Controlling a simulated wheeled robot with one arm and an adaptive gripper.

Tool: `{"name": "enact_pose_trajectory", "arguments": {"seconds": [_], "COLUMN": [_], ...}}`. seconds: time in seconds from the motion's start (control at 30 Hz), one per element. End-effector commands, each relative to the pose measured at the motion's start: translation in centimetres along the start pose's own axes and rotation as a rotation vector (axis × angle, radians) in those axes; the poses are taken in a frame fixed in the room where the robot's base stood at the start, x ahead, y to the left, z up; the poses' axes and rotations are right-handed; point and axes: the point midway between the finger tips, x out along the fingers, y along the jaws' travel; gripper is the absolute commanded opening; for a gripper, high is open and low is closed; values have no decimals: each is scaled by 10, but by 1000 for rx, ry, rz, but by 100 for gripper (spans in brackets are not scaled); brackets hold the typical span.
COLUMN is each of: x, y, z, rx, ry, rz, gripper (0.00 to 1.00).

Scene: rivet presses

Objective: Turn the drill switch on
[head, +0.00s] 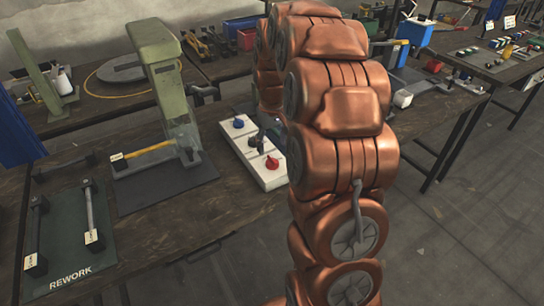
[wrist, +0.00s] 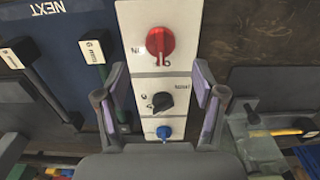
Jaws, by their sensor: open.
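A white switch panel (head: 247,150) lies on the workbench and carries a blue knob (head: 239,123), a black knob and a red knob (head: 272,163) in a row. In the wrist view the red knob (wrist: 160,42) is at the top, the black knob (wrist: 162,101) in the middle and the blue knob (wrist: 164,132) at the bottom. Small labels on the panel are too blurred for me to tell which is the drill switch. My gripper (wrist: 160,94) is open, its fingers on either side of the black knob, nothing between them but the panel below. My arm largely hides it in the head view.
A green press (head: 166,90) stands on a dark mat left of the panel. A rework mat (head: 70,235) with black-handled parts lies at the bench's left end. A dark blue mat (wrist: 55,25) with labelled tools is left of the panel in the wrist view.

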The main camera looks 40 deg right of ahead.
Motion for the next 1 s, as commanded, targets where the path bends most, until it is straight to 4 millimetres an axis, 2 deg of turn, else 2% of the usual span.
{"name": "enact_pose_trajectory", "arguments": {"seconds": [0.2,0.4,0.77,1.0], "x": [32,51,57,56], "y": [-1,-1,-1,-1], "z": [3,2,2,2], "rx": [0,0,0,0], "ry": [-8,-6,-4,-3], "rz": [-3,-2,-2,-2], "gripper": [69,69,69,45]}}
